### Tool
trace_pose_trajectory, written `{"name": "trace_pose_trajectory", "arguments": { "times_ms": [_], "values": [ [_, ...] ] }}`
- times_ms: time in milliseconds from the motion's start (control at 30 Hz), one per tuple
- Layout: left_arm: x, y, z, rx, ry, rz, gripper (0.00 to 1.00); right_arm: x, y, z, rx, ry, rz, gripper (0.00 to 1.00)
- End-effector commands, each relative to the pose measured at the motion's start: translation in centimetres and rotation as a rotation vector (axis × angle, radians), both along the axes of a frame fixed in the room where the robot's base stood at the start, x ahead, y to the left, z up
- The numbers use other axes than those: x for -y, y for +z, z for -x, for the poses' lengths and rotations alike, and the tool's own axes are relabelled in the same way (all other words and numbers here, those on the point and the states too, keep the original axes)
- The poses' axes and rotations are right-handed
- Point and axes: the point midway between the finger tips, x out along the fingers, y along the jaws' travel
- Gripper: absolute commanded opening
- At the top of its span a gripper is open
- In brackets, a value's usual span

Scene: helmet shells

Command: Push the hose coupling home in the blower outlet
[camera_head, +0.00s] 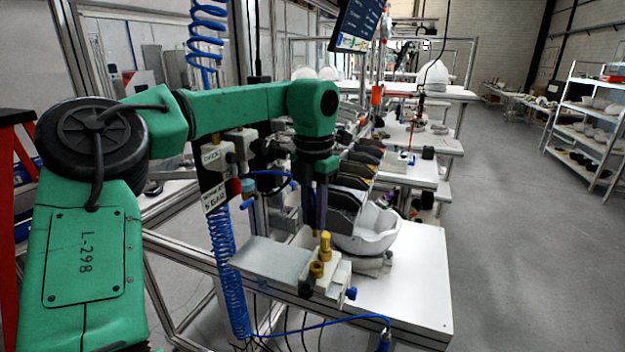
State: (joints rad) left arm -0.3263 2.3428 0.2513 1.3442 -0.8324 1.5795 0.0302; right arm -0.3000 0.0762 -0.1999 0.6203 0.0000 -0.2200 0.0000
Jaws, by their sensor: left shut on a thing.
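My left gripper (318,226) points straight down over the near end of the white bench. It is shut, with a brass-coloured fitting, apparently the hose coupling (325,243), at its fingertips. A second brass piece (316,269) sits just below, on a light block (328,284) that seems to be the blower with its outlet. I cannot tell how deep the coupling sits or whether it touches the outlet. The fingers hide part of the contact. My right gripper is not in view.
A white helmet shell (372,232) stands on the bench (425,275) just right of the gripper. A coiled blue hose (228,275) hangs at the left; a blue line runs along the front. The bench's right side is clear.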

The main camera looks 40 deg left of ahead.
Motion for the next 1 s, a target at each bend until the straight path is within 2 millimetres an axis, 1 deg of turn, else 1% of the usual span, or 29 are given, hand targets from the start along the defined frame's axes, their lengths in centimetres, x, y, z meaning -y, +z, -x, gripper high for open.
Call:
{"name": "trace_pose_trajectory", "arguments": {
  "times_ms": [33, 100, 133, 200, 433, 667, 1000],
  "values": [
    [-0.3, -0.7, -0.2, -0.003, 0.024, 0.004, 0.0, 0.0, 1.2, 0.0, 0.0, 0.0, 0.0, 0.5],
    [-0.5, -2.0, -0.4, 0.001, 0.047, 0.005, 0.0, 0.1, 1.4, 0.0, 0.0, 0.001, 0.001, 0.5],
    [-0.5, -2.3, -0.4, 0.002, 0.051, 0.005, 0.0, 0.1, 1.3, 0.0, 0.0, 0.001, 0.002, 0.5],
    [-0.5, -2.6, -0.5, 0.005, 0.054, 0.004, 0.0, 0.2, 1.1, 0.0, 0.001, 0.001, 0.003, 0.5],
    [-0.5, -2.6, -0.4, 0.004, 0.052, 0.003, 0.0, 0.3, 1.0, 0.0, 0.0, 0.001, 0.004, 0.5],
    [-0.5, -3.9, -0.4, 0.004, 0.051, 0.004, 0.0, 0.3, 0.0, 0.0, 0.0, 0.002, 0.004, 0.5],
    [-0.5, -6.9, -0.4, 0.004, 0.052, 0.004, 0.0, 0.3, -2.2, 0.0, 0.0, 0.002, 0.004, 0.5]
  ]
}}
